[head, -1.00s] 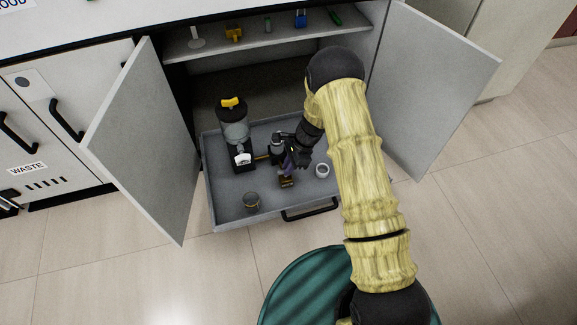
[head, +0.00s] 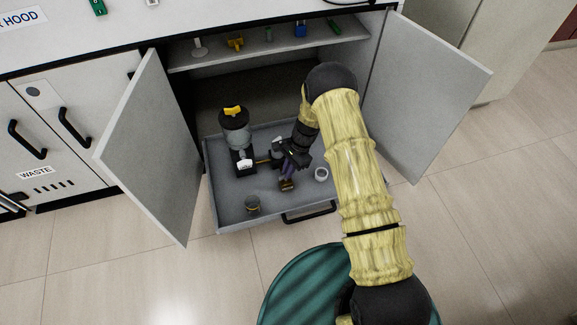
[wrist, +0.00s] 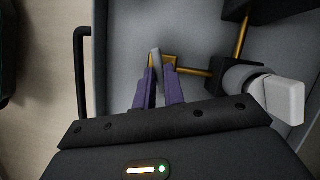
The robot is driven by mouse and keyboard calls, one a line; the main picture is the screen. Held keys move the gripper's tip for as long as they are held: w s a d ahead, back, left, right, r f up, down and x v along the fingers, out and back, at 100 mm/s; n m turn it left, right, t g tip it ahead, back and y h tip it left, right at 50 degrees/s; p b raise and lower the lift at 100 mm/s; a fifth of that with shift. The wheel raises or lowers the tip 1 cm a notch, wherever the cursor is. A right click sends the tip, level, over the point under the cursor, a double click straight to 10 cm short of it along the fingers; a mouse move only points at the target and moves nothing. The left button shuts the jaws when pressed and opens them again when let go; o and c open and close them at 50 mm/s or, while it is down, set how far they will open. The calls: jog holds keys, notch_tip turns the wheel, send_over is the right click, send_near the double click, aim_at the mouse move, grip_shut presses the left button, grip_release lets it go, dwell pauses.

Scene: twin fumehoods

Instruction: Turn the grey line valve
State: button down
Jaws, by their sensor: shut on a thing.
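The grey line valve's handle (wrist: 155,62) is a small grey lever at the end of a brass line, in the upper middle of the wrist view. My gripper (wrist: 158,76) has its purple fingers shut on this lever, one on each side. The fingers hide the lever's lower part. In the head view my gripper (head: 286,171) reaches down into the pulled-out drawer from the right, by the brass end piece (head: 287,185). The valve handle is mostly hidden there.
The grey drawer (head: 225,208) stands out between two open cabinet doors. A vessel with a yellow top (head: 234,125) stands left of my gripper. A white handle (wrist: 285,98) on a grey fitting is close by.

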jog(key=n+h+p, duration=0.1)
jog(key=n, duration=0.2)
jog(key=shift+w+a+n+g+p, duration=0.1)
jog(key=shift+n+g+p, duration=0.3)
jog(key=n+h, duration=0.1)
jog(key=n, duration=0.1)
jog(key=shift+a+n+p, duration=0.1)
jog(key=shift+n+p, duration=0.2)
jog(key=n+h, duration=0.1)
jog(key=n, duration=0.3)
jog(key=n+g+h, duration=0.1)
jog(key=n, duration=0.1)
jog(key=shift+a+h+p, duration=0.25)
jog(key=shift+h+p, duration=0.05)
jog(key=shift+p, duration=0.05)
jog(key=shift+n, duration=0.3)
jog(key=c, duration=1.5)
grip_release()
jog(key=shift+w, duration=0.1)
jog(key=p+v, duration=0.5)
jog(key=v, duration=1.2)
jog(key=shift+r, duration=0.2)
